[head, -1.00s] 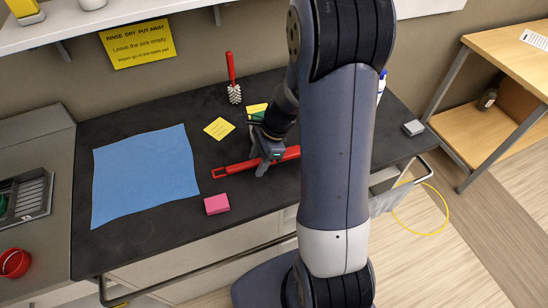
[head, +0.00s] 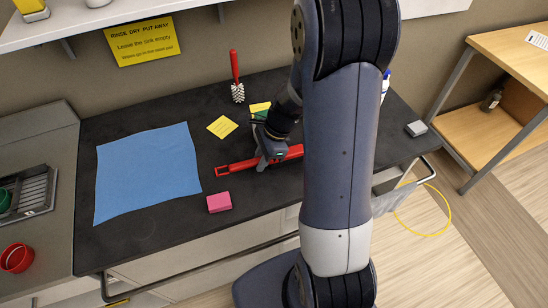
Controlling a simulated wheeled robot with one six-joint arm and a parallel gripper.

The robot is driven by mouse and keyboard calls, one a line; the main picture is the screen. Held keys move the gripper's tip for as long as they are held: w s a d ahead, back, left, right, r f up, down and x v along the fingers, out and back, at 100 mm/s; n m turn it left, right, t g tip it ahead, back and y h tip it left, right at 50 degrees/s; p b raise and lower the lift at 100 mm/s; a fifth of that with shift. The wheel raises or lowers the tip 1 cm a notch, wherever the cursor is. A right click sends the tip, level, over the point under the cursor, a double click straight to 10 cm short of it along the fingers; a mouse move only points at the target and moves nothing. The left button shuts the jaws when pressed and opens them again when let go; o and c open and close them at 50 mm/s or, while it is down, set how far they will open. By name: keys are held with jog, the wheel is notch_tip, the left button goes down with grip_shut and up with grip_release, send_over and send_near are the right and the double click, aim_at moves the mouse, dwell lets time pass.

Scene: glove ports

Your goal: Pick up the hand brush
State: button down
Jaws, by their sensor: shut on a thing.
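The hand brush (head: 236,168) is long and red, with a looped end at the left. It lies across the dark worktop, in front of the yellow cards. My gripper (head: 262,167) points down at its middle and is shut on it. The right part of the brush runs behind my arm and its far end is hidden. The brush looks level, at or very close to the worktop; I cannot tell whether it is clear of the surface.
A pink sponge (head: 219,202) lies just in front of the brush. A blue cloth (head: 147,172) covers the worktop's left part. A grey block (head: 416,129) sits at the right edge.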

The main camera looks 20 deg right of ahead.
notch_tip(320, 180, up, 10)
jog(key=shift+b, duration=0.3)
dwell(0.3)
